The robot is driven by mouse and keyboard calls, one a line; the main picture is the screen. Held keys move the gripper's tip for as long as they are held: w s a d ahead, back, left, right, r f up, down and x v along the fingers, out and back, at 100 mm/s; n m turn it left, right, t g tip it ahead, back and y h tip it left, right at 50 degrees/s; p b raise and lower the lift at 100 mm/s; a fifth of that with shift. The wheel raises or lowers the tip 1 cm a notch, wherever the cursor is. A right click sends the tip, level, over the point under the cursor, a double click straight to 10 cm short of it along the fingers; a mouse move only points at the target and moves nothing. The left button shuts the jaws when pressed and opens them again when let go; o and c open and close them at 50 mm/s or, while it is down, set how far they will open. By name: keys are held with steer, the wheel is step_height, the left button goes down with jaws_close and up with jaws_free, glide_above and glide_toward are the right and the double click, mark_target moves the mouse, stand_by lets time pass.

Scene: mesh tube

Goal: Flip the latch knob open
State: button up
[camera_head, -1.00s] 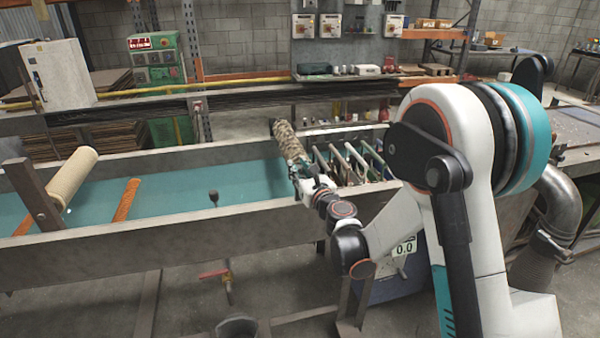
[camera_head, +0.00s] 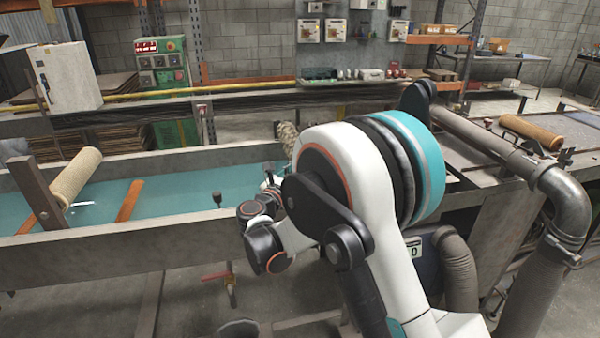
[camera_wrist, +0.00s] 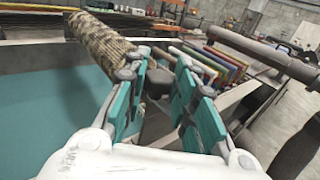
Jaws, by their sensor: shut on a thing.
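In the wrist view, my gripper (camera_wrist: 156,72) has its two teal-padded fingers on either side of a dark rounded knob (camera_wrist: 158,88), which looks like the latch knob on a short stem. It is shut on this knob. The mottled mesh tube (camera_wrist: 103,38) lies beyond the left finger, not between the fingers. The mesh tube's end (camera_head: 287,134) shows behind my arm. A separate black knob (camera_head: 217,198) stands by the trough's near wall.
The long grey trough (camera_head: 120,243) has a teal floor. A pale roller (camera_head: 76,174) and an orange bar (camera_head: 130,200) are at its left. Several coloured bars (camera_wrist: 205,62) lie right of the tube in the wrist view. A metal pipe (camera_head: 490,150) runs at the right.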

steer(key=shift+a+m+g+h, duration=0.15)
steer(key=shift+m+g+h, duration=0.15)
steer(key=shift+m+h, duration=0.15)
steer(key=shift+h, duration=0.35)
steer(key=o, duration=1.1)
steer(key=shift+w, duration=0.1)
steer(key=v, duration=1.2)
steer(key=shift+r, duration=0.1)
